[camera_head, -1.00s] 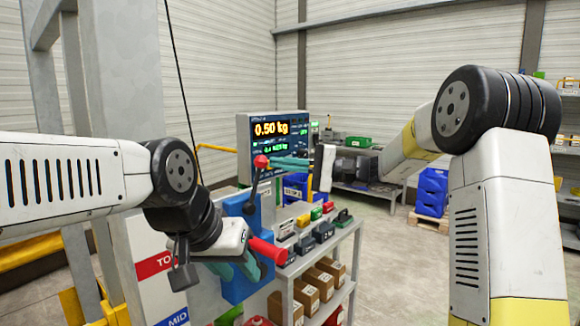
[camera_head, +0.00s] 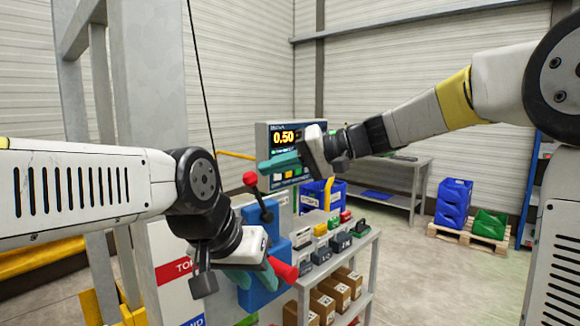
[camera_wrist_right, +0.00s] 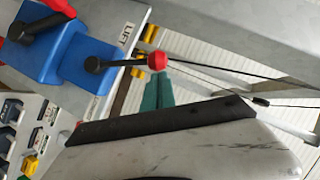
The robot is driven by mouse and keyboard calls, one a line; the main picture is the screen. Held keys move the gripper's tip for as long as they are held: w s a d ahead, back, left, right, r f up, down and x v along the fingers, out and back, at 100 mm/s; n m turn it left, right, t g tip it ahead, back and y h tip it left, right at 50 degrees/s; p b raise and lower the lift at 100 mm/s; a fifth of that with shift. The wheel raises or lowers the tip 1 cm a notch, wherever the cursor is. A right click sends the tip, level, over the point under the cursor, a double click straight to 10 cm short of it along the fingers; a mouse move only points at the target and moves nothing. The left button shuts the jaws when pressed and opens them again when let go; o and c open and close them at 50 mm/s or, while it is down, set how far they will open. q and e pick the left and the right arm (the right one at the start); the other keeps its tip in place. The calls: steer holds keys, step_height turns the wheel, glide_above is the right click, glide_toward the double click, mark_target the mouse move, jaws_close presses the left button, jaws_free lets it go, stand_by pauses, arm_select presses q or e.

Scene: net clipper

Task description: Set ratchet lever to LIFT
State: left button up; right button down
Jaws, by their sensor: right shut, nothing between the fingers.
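The ratchet lever (camera_head: 258,197) is a black arm with a red ball knob (camera_head: 250,178), on a blue housing (camera_head: 262,292). It leans up and left in the head view. In the right wrist view the lever (camera_wrist_right: 112,64) lies beside a white LIFT label (camera_wrist_right: 125,36). My right gripper (camera_head: 262,166) is shut and empty, its teal fingertips just right of and above the knob. In the right wrist view the fingertips (camera_wrist_right: 157,80) are close below the knob; contact is unclear. My left gripper (camera_head: 262,275) is at the red handle (camera_head: 283,268); its grip is partly hidden.
A display (camera_head: 284,137) reading 0.50 stands behind the right gripper. A grey shelf cart (camera_head: 368,240) with small blocks and cartons is right of the housing. A steel column (camera_head: 148,100) and a hanging cable (camera_head: 200,80) are at left.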

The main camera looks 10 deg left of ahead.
steer(key=shift+s+a+f+n, duration=0.1)
steer(key=shift+s+a+n, duration=0.2)
steer(key=shift+s, duration=0.15)
steer(key=shift+s+f, duration=0.1)
steer(key=shift+d, duration=0.1)
steer(key=v, duration=0.8)
steer(key=shift+r, duration=0.25)
steer(key=s+d+f+m+t+h, duration=0.2)
steer(key=s+d+f+h, duration=0.4)
steer(key=d+f, duration=0.3)
steer(key=s+d+f+m+t+h, duration=0.3)
steer(key=s+d+f+h, duration=0.3)
steer(key=s+d+f, duration=0.3)
steer(key=d, duration=0.4)
steer(key=shift+s+d+f, duration=0.2)
steer(key=shift+s+f, duration=0.05)
steer(key=shift+s, duration=0.05)
